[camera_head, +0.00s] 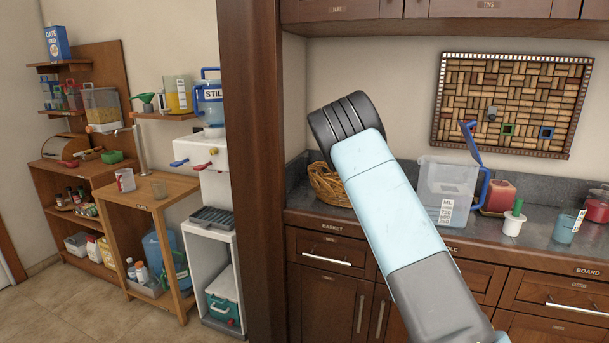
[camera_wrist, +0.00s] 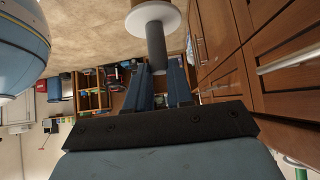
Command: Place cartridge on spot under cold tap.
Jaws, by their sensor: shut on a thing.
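My gripper (camera_wrist: 158,68) shows only in the wrist view, where its two blue fingers are shut on a dark grey cylinder with a white disc, apparently the cartridge (camera_wrist: 156,38). Part of the cartridge is cut off by the top edge. In the head view my arm crosses the middle, and the gripper and cartridge are not visible. The white water dispenser (camera_head: 207,153) stands at the left, with a blue tap, apparently the cold tap (camera_head: 179,163), and a red tap (camera_head: 202,167). Below them is a dark drip tray (camera_head: 212,217). The spot itself cannot be made out.
A wooden post (camera_head: 253,180) stands between the dispenser and the kitchen counter (camera_head: 400,201). The counter holds a basket (camera_head: 328,186), a clear pitcher (camera_head: 432,190) and several containers. A wooden side table (camera_head: 172,188) is left of the dispenser. Open tiled floor (camera_head: 95,305) lies in front.

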